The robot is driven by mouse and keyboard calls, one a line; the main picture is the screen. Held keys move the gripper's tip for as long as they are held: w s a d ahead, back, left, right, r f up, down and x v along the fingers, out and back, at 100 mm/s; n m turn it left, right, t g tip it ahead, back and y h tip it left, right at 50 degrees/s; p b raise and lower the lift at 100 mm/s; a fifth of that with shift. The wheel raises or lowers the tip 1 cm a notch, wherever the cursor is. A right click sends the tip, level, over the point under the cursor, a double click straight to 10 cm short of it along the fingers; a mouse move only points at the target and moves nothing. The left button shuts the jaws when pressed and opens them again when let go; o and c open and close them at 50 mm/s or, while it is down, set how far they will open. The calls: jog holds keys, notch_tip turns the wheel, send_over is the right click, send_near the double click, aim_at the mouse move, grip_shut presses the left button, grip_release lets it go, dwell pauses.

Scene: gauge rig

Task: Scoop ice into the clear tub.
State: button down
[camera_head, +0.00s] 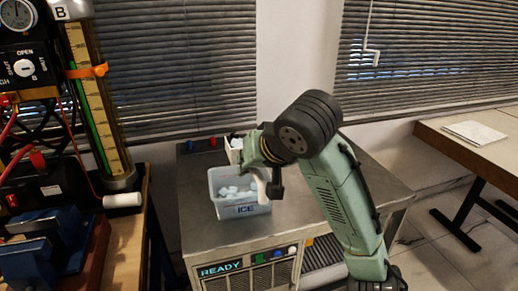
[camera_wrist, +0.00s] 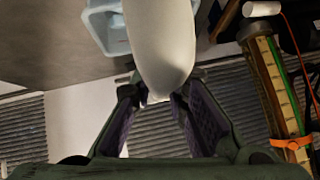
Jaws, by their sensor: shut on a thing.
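A pale blue bin labelled ICE (camera_head: 243,210) stands on the metal-topped machine and holds several white ice pieces (camera_head: 232,190). My gripper (camera_head: 271,178) is at the bin's right side, above its rim. It is shut on a white scoop (camera_head: 261,188), which points down by the bin's right edge. In the wrist view the scoop (camera_wrist: 160,45) sits between both fingers, and part of the bin (camera_wrist: 103,28) shows beyond it. A small whitish container (camera_head: 232,152) is behind the bin, partly hidden by my arm; I cannot tell if it is the clear tub.
The machine top (camera_head: 195,225) is clear to the left and front of the bin. Its front panel reads READY (camera_head: 221,270). A gauge rig with a tall yellow-scaled column (camera_head: 103,95) stands on a bench at left. A table (camera_head: 480,150) with papers is at right.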

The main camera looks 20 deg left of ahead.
jog(key=shift+w+f, duration=0.1)
jog(key=shift+w, duration=0.1)
jog(key=shift+f+y+b, duration=0.2)
jog(key=shift+y+b, duration=0.1)
jog(key=shift+b, duration=0.15)
jog(key=shift+w+d+f+m+g+y+b, duration=0.2)
jog(key=shift+d+f+m+g+y+b, duration=0.4)
jog(key=shift+m+y, duration=1.05)
jog(key=shift+w+d+f+m+g+y+b, duration=0.15)
jog(key=shift+f+m+g+y+b, duration=0.2)
jog(key=shift+f+m+y+b, duration=1.1)
jog(key=shift+w+d+f+m+g+y+p, duration=0.15)
jog(key=shift+w+d+f+m+g+y, duration=0.2)
jog(key=shift+m+y, duration=1.45)
jog(key=shift+s+a+n+y, duration=0.15)
jog(key=shift+n+y, duration=0.45)
